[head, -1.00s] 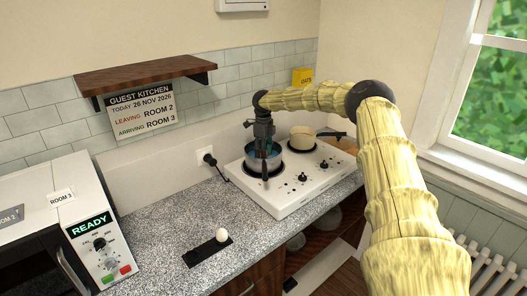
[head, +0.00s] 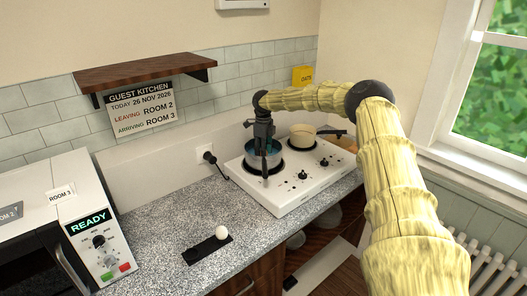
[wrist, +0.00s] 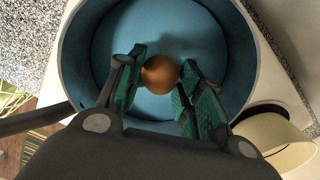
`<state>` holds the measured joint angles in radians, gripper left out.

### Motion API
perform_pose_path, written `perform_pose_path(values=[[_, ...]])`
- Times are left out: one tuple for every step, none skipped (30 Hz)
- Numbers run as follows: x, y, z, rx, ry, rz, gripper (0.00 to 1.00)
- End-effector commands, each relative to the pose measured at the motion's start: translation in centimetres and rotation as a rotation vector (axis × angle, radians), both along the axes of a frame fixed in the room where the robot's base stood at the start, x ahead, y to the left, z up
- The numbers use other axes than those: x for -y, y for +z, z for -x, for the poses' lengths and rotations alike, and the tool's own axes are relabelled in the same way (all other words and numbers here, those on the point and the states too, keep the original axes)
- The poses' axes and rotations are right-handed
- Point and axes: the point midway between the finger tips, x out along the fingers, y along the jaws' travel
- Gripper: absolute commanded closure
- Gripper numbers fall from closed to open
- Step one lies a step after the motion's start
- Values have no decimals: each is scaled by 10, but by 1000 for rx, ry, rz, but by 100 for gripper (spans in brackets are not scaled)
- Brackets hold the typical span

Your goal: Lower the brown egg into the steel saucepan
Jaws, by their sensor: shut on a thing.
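The brown egg (wrist: 160,74) is held between the green-padded fingers of my gripper (wrist: 161,86), which is shut on it. In the wrist view the egg shows against the blue inside of the saucepan (wrist: 85,50), within the rim. How far it is above the pan's bottom I cannot tell. In the head view the saucepan (head: 280,156) stands on the left hotplate, its dark handle towards me. My gripper (head: 264,146) points down into the pan's opening there, and the egg is hidden in that view.
A cream pan (head: 302,137) stands on the right hotplate of the white hob (head: 292,194), close to the saucepan. A white egg (head: 222,232) sits in a dark holder (head: 203,250) on the speckled counter. A microwave (head: 92,215) is at left; a wooden shelf (head: 145,72) hangs on the wall.

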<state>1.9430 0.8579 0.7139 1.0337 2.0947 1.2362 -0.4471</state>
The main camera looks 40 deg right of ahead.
Motion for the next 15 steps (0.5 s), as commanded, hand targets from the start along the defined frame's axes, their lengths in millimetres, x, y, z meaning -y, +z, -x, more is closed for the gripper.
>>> perform_pose_path(values=[[0,-1,0,0,0,0,88],[0,-1,0,0,0,0,88],[0,-2,0,0,0,0,88],[0,-2,0,0,0,0,88],[0,-2,0,0,0,0,88],[0,-3,0,0,0,0,88],[0,-3,0,0,0,0,88],[0,-4,0,0,0,0,88],[0,-4,0,0,0,0,88],[0,-4,0,0,0,0,88],[0,-5,0,0,0,0,88],[0,-5,0,0,0,0,88],[0,-5,0,0,0,0,88],[0,-6,0,0,0,0,88],[0,-6,0,0,0,0,88]])
